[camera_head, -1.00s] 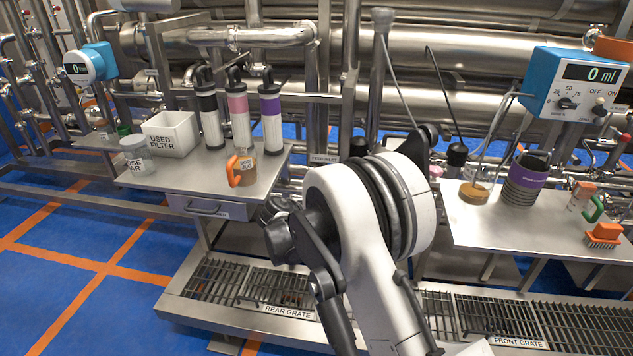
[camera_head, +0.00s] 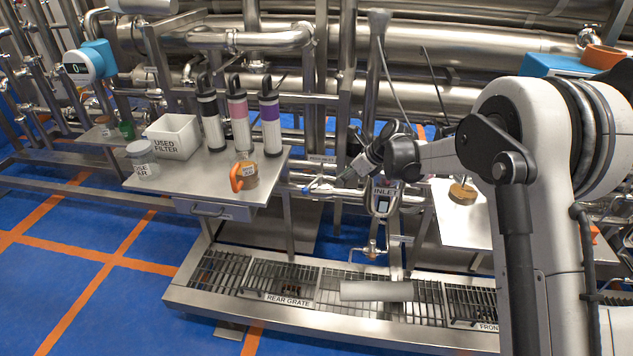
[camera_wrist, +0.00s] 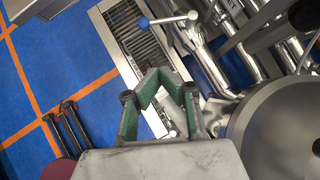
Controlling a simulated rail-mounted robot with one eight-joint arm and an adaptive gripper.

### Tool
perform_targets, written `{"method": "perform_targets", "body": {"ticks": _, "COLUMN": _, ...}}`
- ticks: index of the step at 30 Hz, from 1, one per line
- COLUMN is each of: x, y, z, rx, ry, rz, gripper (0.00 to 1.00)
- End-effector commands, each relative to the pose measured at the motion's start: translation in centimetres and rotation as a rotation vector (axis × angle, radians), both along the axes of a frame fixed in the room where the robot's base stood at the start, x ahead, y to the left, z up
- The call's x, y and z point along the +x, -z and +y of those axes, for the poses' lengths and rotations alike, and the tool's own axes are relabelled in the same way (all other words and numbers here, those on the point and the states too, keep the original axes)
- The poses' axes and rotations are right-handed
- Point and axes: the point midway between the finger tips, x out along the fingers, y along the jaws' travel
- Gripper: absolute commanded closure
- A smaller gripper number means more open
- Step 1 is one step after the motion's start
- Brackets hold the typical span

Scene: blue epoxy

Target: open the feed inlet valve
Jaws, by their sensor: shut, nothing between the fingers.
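The feed inlet valve shows as a thin lever with a blue tip (camera_head: 308,190) on the pipework beside the plate marked "INLET" (camera_head: 385,193). In the wrist view the blue-tipped lever (camera_wrist: 167,20) lies at the top centre, sticking out to the left from a metal pipe. My gripper (camera_head: 347,176) is close to the lever's right part in the head view; whether they touch cannot be told there. In the wrist view my gripper (camera_wrist: 165,82) has green-padded fingers, shut and empty, with the lever beyond the tips and apart from them.
A steel table at left (camera_head: 190,178) holds a white used-filter box (camera_head: 173,136), several filter cartridges and an orange-handled jug (camera_head: 243,176). Another table (camera_head: 455,220) stands at right behind my arm. Floor grates (camera_head: 300,285) run below. Pipes crowd behind the valve.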

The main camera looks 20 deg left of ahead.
Motion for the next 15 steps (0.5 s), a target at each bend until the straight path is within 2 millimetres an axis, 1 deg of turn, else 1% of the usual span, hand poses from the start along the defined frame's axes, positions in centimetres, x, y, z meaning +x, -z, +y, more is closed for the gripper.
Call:
{"method": "perform_targets", "body": {"ticks": 2, "x": 0.1, "y": -0.4, "z": 0.0, "rx": 0.02, "ry": 0.009, "rz": 0.012, "gripper": 1.0}}
{"method": "perform_targets", "body": {"ticks": 5, "x": 0.2, "y": 0.1, "z": 0.5, "rx": 0.026, "ry": 0.011, "rz": 0.016, "gripper": 1.0}}
{"method": "perform_targets", "body": {"ticks": 8, "x": 0.3, "y": 1.2, "z": 1.3, "rx": 0.025, "ry": 0.009, "rz": 0.015, "gripper": 1.0}}
{"method": "perform_targets", "body": {"ticks": 15, "x": 0.7, "y": 4.6, "z": 4.1, "rx": 0.023, "ry": 0.007, "rz": 0.014, "gripper": 1.0}}
